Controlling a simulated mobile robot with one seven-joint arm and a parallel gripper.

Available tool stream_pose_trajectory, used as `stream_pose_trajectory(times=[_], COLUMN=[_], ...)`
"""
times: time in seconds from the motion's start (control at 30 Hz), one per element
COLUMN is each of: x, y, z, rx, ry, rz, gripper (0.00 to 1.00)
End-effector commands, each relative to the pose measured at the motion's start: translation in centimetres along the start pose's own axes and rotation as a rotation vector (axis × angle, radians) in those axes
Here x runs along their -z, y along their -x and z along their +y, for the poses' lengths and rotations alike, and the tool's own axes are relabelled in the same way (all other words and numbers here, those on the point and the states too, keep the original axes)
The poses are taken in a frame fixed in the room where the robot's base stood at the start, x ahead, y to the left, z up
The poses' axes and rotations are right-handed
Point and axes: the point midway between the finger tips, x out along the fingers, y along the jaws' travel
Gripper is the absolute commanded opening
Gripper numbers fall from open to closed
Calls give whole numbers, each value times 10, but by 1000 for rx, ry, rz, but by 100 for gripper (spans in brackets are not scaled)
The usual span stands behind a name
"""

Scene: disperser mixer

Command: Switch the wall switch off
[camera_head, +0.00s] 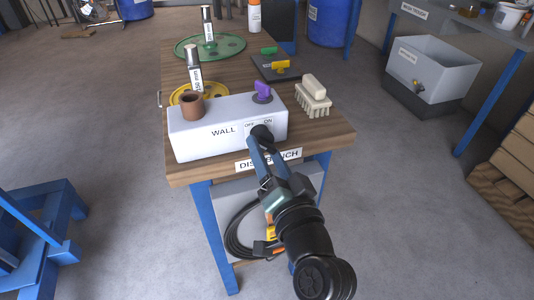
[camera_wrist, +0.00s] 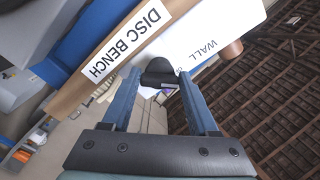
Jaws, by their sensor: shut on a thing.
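The wall switch is a black knob (camera_head: 263,134) on the front face of a white box (camera_head: 190,142) marked WALL, with OFF and ON labels above the knob. The white box stands on the front edge of the wooden bench. My gripper (camera_head: 256,143) reaches up to the box's front, its fingers around the knob. In the wrist view the black knob (camera_wrist: 159,73) sits between the two blue fingertips of my gripper (camera_wrist: 157,80), which is shut on it. The fingers hide part of the knob, and I cannot tell which label it points to.
Yellow (camera_head: 186,92) and green (camera_head: 209,47) discs lie behind. A grey bin (camera_head: 432,75) stands at right.

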Motion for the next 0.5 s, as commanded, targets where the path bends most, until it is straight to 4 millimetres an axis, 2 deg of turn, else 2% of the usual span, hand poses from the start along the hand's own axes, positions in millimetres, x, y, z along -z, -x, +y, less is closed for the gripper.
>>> stream_pose_trajectory(times=[0.17,0.2,0.33,0.37,0.5], x=[-1,-1,-1,-1,0], y=[0,0,0,0,0], z=[1,1,1,0,0], rx=[-2,-2,-2,-1,-1], ry=[3,3,2,2,1], rz=[-3,-3,-2,-2,-1], gripper=[4,64,87,90,90])
